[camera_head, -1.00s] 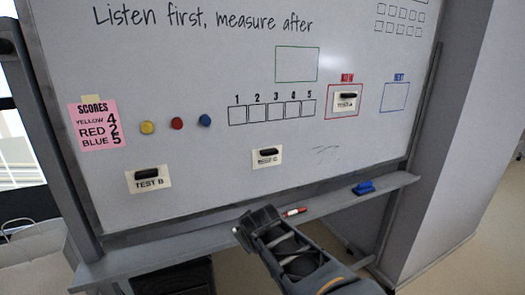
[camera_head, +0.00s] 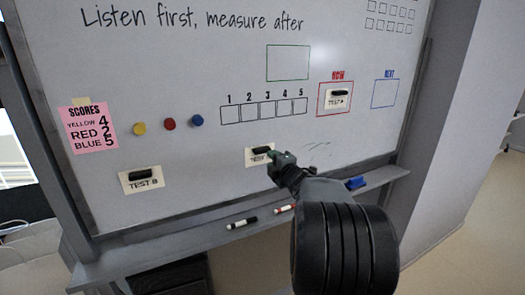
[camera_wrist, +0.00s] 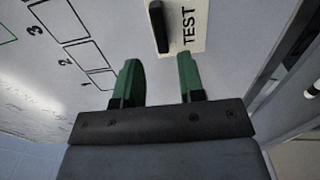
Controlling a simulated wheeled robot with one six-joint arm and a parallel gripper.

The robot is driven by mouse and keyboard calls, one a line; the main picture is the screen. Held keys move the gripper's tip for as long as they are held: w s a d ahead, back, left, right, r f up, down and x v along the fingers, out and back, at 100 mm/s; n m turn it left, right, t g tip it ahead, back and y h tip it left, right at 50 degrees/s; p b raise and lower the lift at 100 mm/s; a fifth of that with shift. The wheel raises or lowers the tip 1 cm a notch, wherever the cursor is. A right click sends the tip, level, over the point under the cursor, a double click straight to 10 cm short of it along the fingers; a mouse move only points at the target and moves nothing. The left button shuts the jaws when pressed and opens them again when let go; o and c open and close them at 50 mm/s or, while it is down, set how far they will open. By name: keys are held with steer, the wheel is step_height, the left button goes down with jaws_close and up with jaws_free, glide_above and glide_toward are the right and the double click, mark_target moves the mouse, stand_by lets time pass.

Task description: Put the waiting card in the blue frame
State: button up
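A white card (camera_head: 253,161) with a black handle hangs low on the middle of the whiteboard; its last letter is covered. My gripper (camera_head: 279,160) is at its right edge in the head view. In the wrist view my green fingers (camera_wrist: 158,78) are open and empty, with the card's black handle (camera_wrist: 159,27) just beyond the tips, between their lines. The blue frame (camera_head: 384,94), under a blue label, is empty at the right. TEST A (camera_head: 337,103) hangs in the red frame under NOW. TEST B (camera_head: 142,181) hangs at lower left.
An empty green frame (camera_head: 288,63) and a row of numbered boxes (camera_head: 265,111) lie above the middle card. Yellow, red and blue round magnets (camera_head: 169,124) and a pink scores note (camera_head: 88,128) are at left. The ledge (camera_head: 170,247) below holds markers (camera_head: 242,223) and a blue eraser (camera_head: 356,183).

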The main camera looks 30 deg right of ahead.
mark_target(264, 152)
steer(key=shift+w+d, duration=0.25)
steer(key=shift+w, duration=1.45)
steer(key=shift+w+d, duration=0.2)
steer(key=shift+w, duration=1.5)
jaws_close()
steer(key=shift+b, duration=0.3)
